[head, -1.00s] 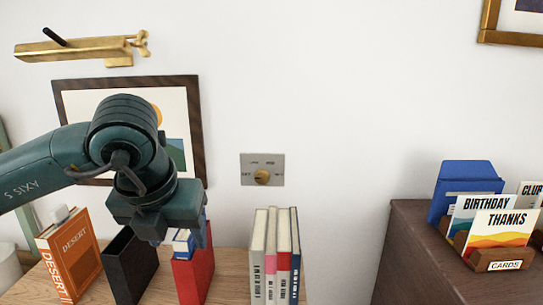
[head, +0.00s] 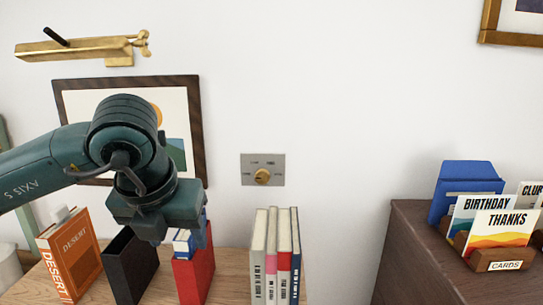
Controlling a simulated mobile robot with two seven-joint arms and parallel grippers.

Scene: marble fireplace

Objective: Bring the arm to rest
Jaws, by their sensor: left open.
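My left arm comes in from the left, and its dark green gripper (head: 178,238) points down over the wooden surface. The gripper is open, and its fingers are seen close to the top of a red holder (head: 195,275) with a blue and white book (head: 183,242) in it. I cannot tell whether the fingers touch the holder or only overlap it in the view. Nothing is seen held between the fingers. My right gripper is not in view.
An orange DESERT book (head: 68,258) and a black holder (head: 130,268) stand left of the red one. Several upright books (head: 258,255) stand to the right. A brass-knobbed wall plate (head: 262,170) is above. A card rack (head: 500,252) sits on a dark cabinet (head: 415,250).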

